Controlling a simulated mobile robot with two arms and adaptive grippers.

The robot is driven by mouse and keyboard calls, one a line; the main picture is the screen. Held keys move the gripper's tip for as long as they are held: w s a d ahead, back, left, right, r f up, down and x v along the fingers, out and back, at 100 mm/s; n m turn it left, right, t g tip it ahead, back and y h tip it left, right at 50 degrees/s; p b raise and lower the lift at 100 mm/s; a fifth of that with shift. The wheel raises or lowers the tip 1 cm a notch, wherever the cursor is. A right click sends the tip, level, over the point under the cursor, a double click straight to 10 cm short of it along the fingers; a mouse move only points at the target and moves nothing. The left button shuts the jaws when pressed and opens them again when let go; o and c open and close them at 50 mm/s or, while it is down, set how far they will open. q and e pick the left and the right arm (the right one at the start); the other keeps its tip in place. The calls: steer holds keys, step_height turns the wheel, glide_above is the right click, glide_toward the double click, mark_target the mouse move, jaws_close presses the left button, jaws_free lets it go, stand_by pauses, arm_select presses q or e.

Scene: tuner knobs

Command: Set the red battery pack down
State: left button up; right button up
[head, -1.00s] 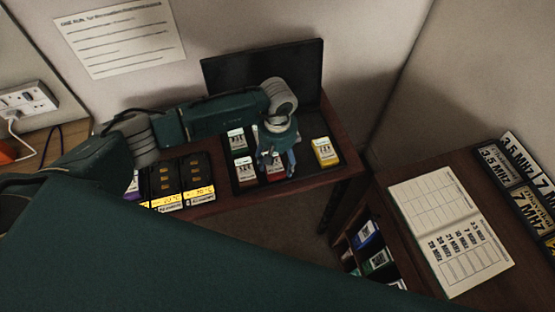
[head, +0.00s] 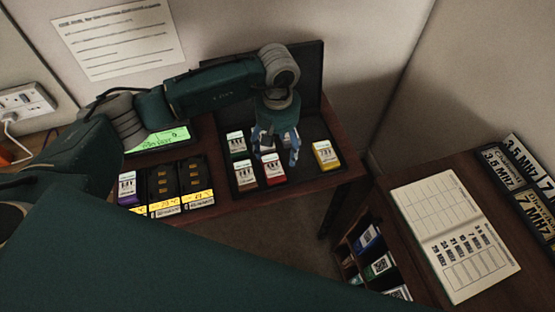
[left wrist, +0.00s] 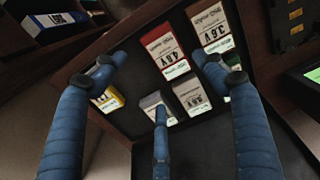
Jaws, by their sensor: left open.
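The red battery pack (head: 275,173) stands in the front of the open black case (head: 309,184), beside the brown pack (head: 246,175). In the left wrist view the red pack (left wrist: 165,50) shows its white label, beyond my fingertips and apart from them. My left gripper (head: 275,157) is open above the case, just behind the red pack in the head view. In the left wrist view its blue fingers (left wrist: 160,76) are spread, with nothing held between them. My right gripper is not in view.
Black chargers (head: 163,183) with yellow labels, a purple pack (head: 127,188) and a green-lit screen (head: 165,139) stand left. An open notebook (head: 455,235) lies on the right desk.

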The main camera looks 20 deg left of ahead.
arm_select(q)
steer(key=shift+r, duration=1.85)
